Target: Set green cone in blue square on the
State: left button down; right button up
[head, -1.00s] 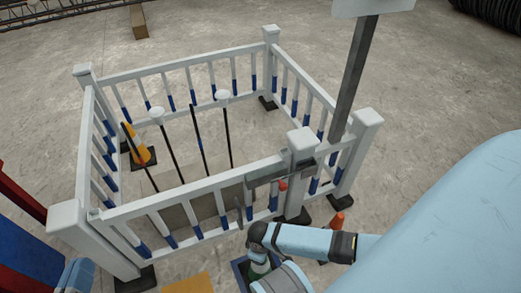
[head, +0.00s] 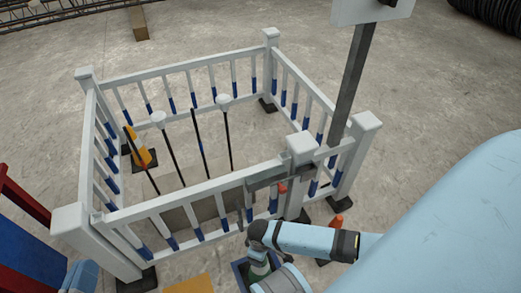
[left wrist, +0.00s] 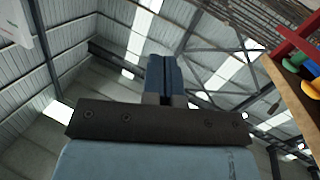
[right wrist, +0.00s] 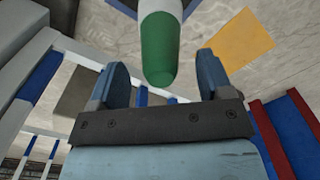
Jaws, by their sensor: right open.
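The green cone (right wrist: 158,50), with a white band, shows at the top of the right wrist view, its rounded tip toward me. The blue square's edge also shows in the right wrist view (right wrist: 122,7). My right gripper (right wrist: 162,72) is open, its fingers either side of the cone's tip in the picture, with visible gaps. My left gripper (head: 77,277) is at the head view's lower left; its fingers (left wrist: 165,80) are together and empty.
A white railing pen (head: 190,190) with blue-banded bars stands just beyond my right gripper. Inside are a yellow cone (head: 140,152) and several thin poles. A yellow square (head: 190,284) lies left of the blue one.

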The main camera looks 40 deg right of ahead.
pick_arm(q)
jog(key=r+t+p, duration=0.1)
jog(key=r, duration=0.1)
jog(key=r+p, duration=0.1)
jog(key=r, duration=0.1)
jog(key=r+n+t+p, duration=0.1)
jog(key=shift+s+a+r+t, duration=0.2)
jog(key=shift+s+r+t, duration=0.1)
jog(key=shift+r, duration=0.1)
pick_arm(e)
notch_tip(320, 180, up, 9)
jog(key=shift+f, duration=0.1)
